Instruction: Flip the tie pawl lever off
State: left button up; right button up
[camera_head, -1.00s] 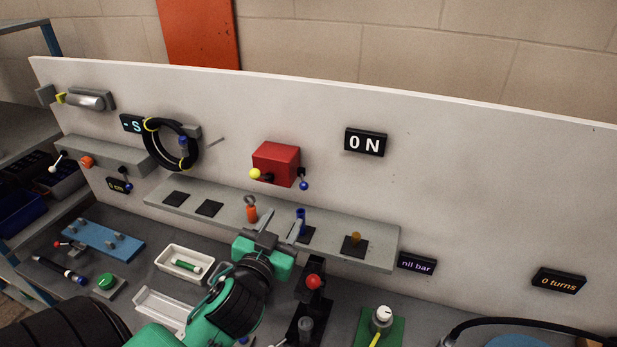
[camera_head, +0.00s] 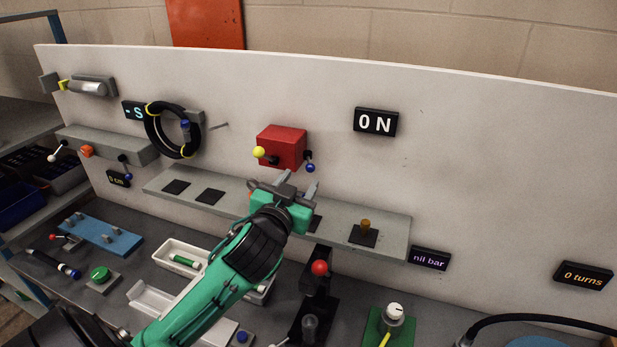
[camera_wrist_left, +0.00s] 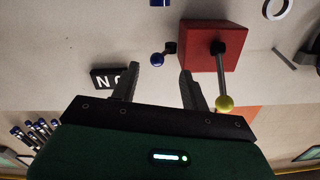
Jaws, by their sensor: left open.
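A red box (camera_head: 281,147) is fixed to the white upright panel. No label shows which lever is the tie pawl. My left gripper (camera_head: 297,183) is open and empty just below the box, apart from both knobs. In the left wrist view the red box (camera_wrist_left: 210,45) appears inverted, with the yellow knob (camera_wrist_left: 224,103) beside the right finger and the blue knob (camera_wrist_left: 157,59) near the left fingertip. My right gripper is out of view.
A black display (camera_head: 376,122) reading "ON" is right of the box. The grey shelf (camera_head: 385,245) runs below, with an amber peg (camera_head: 365,227) on it. A red-knobbed device (camera_head: 319,267) stands on the bench.

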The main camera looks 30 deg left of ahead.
aim_at(307, 169)
pick_arm(q)
jog(key=x, duration=0.1)
jog(key=p+x, duration=0.1)
jog(key=x, duration=0.1)
jog(key=p+x, duration=0.1)
jog(key=x, duration=0.1)
jog(key=shift+w+a+r, duration=0.1)
jog(key=shift+w+r, duration=0.05)
jog(key=shift+r, duration=0.1)
jog(key=shift+w+a+f, duration=0.1)
jog(key=shift+w, duration=0.4)
jog(key=shift+w+f, duration=0.1)
pick_arm(e)
jog(key=shift+s+d+r, duration=0.1)
jog(key=shift+d+r, duration=0.05)
jog(key=shift+r, duration=0.35)
jog(key=shift+s+d+r, duration=0.1)
jog(key=shift+r, duration=0.4)
